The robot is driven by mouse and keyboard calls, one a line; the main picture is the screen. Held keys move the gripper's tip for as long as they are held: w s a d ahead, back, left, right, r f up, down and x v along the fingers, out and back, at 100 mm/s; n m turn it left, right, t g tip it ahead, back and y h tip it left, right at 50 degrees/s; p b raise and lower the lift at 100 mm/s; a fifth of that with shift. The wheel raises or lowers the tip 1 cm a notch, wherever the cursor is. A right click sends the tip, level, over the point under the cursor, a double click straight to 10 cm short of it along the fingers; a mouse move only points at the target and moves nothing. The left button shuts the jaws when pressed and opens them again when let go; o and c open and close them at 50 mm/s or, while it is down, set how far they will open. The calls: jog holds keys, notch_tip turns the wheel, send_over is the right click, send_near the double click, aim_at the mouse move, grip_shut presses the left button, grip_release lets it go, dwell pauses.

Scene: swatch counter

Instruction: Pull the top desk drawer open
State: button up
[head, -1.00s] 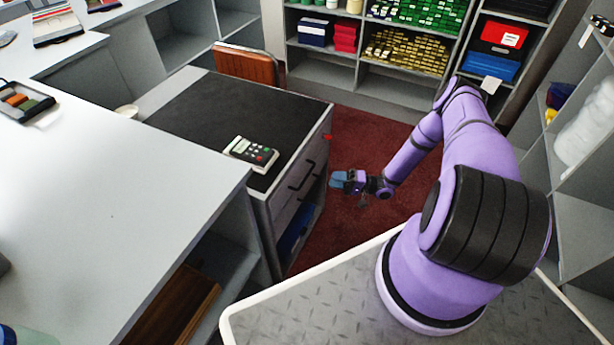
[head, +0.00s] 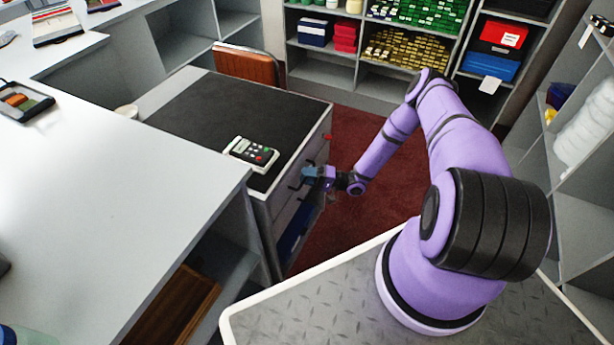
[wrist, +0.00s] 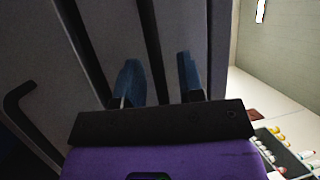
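The desk (head: 205,115) has a black top and a grey drawer front facing me. The top drawer (head: 276,201) looks shut, flush with the desk. Its dark handle (head: 294,182) is partly covered by my gripper (head: 307,173), which is right at the drawer front. In the wrist view my gripper (wrist: 160,82) is open, with its blue fingers apart. A dark upright bar (wrist: 150,45), which looks like the handle, runs between them; I cannot tell whether the fingers touch it. Another dark hooked handle (wrist: 20,105) shows at the left.
A remote-like device (head: 251,153) lies on the desk near its edge. A white counter (head: 110,200) stands at the left. An orange-brown chair (head: 247,66) is behind the desk. Red carpet (head: 365,150) leaves free floor beside the drawers. Shelves line the back and right.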

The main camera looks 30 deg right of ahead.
grip_shut()
jog(key=s+d, duration=1.5)
jog(key=s, duration=0.5)
jog(key=shift+s+d, duration=0.2)
jog(key=shift+d, duration=0.2)
grip_release()
jog(key=v, duration=1)
jog(key=shift+s+d, duration=0.15)
jog(key=shift+d, duration=0.2)
